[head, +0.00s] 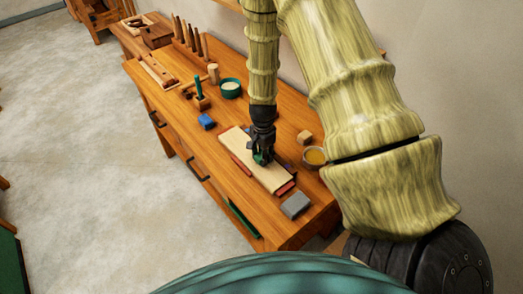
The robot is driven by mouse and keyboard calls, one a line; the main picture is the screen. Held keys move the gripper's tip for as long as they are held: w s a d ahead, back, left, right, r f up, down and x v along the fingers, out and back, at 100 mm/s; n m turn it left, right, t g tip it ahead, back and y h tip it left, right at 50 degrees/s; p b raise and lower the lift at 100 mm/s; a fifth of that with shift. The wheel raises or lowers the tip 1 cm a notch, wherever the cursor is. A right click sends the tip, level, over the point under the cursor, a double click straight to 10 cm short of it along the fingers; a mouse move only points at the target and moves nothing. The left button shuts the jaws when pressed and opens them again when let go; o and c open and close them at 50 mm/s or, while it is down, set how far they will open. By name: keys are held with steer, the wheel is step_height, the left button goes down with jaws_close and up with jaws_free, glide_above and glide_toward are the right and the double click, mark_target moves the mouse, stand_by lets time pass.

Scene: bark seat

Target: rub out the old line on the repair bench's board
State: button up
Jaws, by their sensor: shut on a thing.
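A pale wooden board (236,144) lies lengthwise on the repair bench (222,179). My gripper (261,156) points down over the middle of the board and is shut on a small dark green thing (259,159). I cannot tell for sure whether that thing touches the board. No line can be made out on the board at this size, and my gripper covers part of its surface.
A red strip (241,166) lies along the board's left edge. Around it are a blue block (207,121), a grey block (296,205), a tan block (305,137) and a bowl of amber stuff (316,155). A green bowl (231,89) and tools stand farther back.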

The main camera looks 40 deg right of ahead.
mark_target(256, 164)
steer(key=shift+s+a+f, duration=0.15)
steer(key=shift+a, duration=1.3)
steer(key=shift+d+p, duration=0.3)
steer(key=shift+d, duration=1.25)
steer(key=shift+a, duration=1.6)
steer(key=shift+f, duration=0.1)
steer(key=shift+r+p, duration=1.6)
steer(key=shift+r, duration=1.5)
